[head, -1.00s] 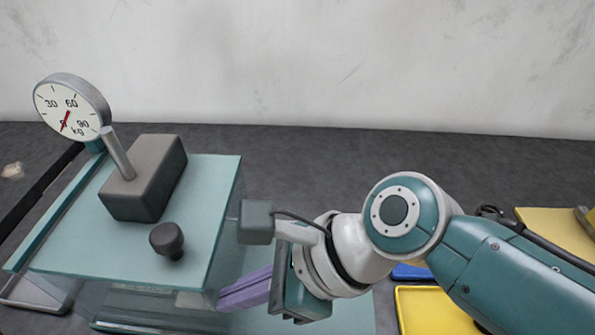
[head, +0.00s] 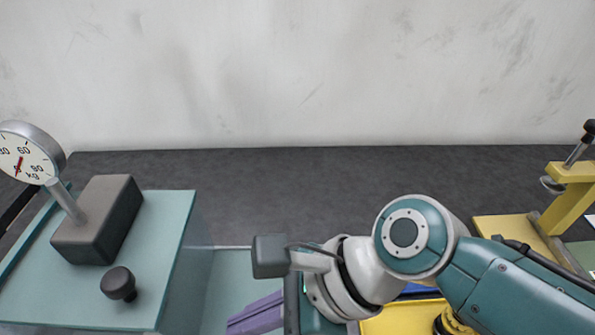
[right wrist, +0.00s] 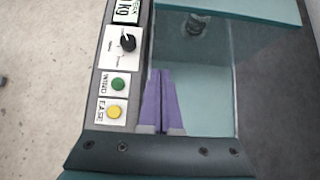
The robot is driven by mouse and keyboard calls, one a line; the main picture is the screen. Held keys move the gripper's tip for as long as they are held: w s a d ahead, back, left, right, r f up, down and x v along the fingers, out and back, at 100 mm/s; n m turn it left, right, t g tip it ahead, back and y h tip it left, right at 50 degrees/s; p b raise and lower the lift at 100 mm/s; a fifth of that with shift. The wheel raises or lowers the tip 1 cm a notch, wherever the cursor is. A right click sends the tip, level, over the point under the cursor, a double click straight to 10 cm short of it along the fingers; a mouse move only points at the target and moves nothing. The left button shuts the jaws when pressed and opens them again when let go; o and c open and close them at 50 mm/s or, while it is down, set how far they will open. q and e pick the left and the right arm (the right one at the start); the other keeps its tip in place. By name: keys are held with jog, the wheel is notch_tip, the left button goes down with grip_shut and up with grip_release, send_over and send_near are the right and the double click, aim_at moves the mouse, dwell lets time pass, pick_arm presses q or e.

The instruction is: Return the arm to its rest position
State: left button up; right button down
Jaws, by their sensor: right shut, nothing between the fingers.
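My right arm reaches in from the right in the head view. My right gripper (head: 236,324) has purple fingers pointing left, beside the right side of the teal test machine (head: 172,240). In the right wrist view the two purple fingers (right wrist: 160,74) lie together, shut and empty. The machine's clear pane and teal surface show around them, and I cannot tell the exact gap. My left gripper is not in view.
The machine carries a round kg dial (head: 25,155), a dark block (head: 98,220) and a black knob (head: 118,284). Its control panel (right wrist: 117,85) has green and yellow buttons. A yellow tray (head: 395,322) and a yellow press (head: 570,195) stand at right.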

jog(key=s+d+r+n+t+h, duration=0.1)
jog(key=s+d+r+n+h, duration=0.25)
jog(key=d+n, duration=0.35)
jog(key=s+d+r+n+t+h+p, duration=0.1)
jog(key=s+d+r+n+t+h, duration=0.2)
jog(key=d+n, duration=0.4)
jog(key=s+d+r+n+h, duration=0.2)
jog(key=s+d+r+n, duration=0.25)
jog(key=d, duration=0.45)
pick_arm(q)
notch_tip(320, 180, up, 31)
jog(key=p, duration=2.9)
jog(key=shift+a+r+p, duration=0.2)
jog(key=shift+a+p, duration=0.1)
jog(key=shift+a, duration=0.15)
pick_arm(e)
notch_tip(320, 180, up, 29)
jog(key=n, duration=0.1)
jog(key=shift+w+d+f, duration=0.2)
